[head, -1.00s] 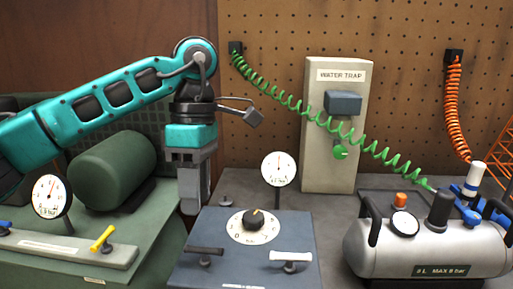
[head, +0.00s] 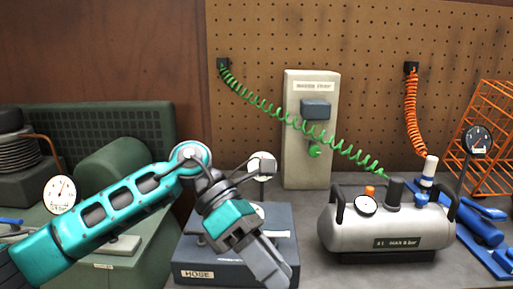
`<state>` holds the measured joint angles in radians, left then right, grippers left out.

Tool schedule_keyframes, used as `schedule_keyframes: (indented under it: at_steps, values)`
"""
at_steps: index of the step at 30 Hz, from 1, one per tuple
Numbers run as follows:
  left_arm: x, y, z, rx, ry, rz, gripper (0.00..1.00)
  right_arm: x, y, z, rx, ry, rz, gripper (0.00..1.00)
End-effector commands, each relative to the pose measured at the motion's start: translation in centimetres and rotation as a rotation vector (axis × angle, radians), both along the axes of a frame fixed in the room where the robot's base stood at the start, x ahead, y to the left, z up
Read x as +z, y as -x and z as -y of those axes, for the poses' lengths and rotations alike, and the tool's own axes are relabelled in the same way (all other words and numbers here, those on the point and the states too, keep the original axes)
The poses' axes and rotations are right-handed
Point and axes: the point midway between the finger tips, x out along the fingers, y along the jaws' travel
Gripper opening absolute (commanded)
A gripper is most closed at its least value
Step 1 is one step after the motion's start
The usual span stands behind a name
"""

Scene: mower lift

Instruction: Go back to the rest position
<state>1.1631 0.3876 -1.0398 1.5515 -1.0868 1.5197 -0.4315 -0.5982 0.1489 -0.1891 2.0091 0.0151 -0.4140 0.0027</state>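My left arm comes in from the left, and my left gripper (head: 266,262) points down and to the right, in front of the blue-grey box marked HOSE (head: 203,273). Its fingers lie close together from this angle, and I cannot tell whether they are open or shut. I see nothing hanging from it. The gripper and wrist hide much of the box's top, including its knob and part of its gauge. My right gripper is not in view.
A silver air tank (head: 350,232) stands right of the box, with a blue tool (head: 482,230) beyond it. A coiled green hose (head: 262,107) runs from the pegboard past the water trap cabinet (head: 293,150) to the tank. A green machine (head: 120,165) is at left.

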Motion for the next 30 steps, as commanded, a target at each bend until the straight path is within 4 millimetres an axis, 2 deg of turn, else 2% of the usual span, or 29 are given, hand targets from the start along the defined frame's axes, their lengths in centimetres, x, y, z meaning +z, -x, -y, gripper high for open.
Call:
schedule_keyframes:
  at_steps: [1,3,8,13,17,20,23,24,28,30]
  values:
    - [0.3,1.0,1.5,0.041,0.099,-0.1,0.4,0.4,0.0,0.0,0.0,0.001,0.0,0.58]
    - [1.2,1.7,3.1,0.112,0.23,-0.235,0.4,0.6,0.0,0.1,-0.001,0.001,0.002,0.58]
    - [3.5,1.5,4.9,0.31,0.496,-0.573,0.4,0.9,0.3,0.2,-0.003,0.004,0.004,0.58]
    - [4.5,-1.2,3.9,0.566,0.723,-0.96,0.4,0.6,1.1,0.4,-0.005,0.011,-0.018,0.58]
    - [2.9,-4.1,1.3,0.789,0.859,-1.269,0.4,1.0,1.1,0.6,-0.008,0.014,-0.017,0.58]
    - [0.0,-6.0,-1.5,0.976,0.942,-1.512,0.4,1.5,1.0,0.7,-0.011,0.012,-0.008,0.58]
    - [-4.0,-7.0,-4.8,1.172,1.005,-1.754,0.4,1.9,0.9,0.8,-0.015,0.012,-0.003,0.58]
    - [-6.0,-7.1,-6.2,1.253,1.025,-1.852,0.4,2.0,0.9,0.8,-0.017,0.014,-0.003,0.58]
    - [-13.1,-5.6,-10.8,1.533,1.065,-2.158,0.4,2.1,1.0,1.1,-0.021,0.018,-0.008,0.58]
    - [-17.2,-3.7,-13.1,1.688,1.071,-2.317,0.4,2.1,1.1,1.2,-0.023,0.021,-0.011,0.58]
